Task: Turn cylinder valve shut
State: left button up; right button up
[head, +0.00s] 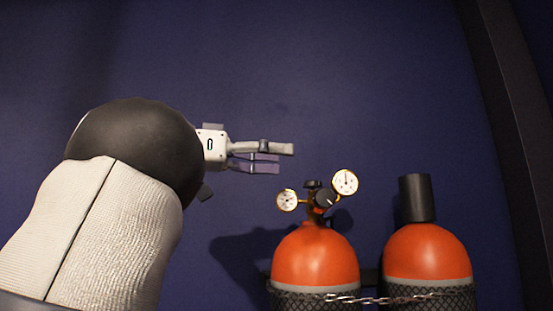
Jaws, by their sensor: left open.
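An orange gas cylinder (313,262) stands upright at the lower middle of the head view. A brass regulator with two round white gauges, one on the left (287,200) and one on the right (345,182), sits on its top. A black valve knob (325,197) shows between the gauges, with a smaller dark knob (312,184) at the top. My left gripper (284,158) is open and empty. Its fingers point right, above the left gauge and apart from the valve. My right gripper is not in view.
A second orange cylinder (428,255) with a black cap (416,198) stands to the right. A chain (385,299) runs across both cylinders at the bottom. A dark blue wall (330,80) is behind, with a dark post (510,110) at right.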

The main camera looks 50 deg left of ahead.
aim_at(312, 185)
jog(key=i+j, duration=0.2)
jog(key=j, duration=0.15)
jog(key=i+j, duration=0.2)
jog(key=j, duration=0.15)
jog(key=i+j, duration=0.15)
jog(key=j, duration=0.2)
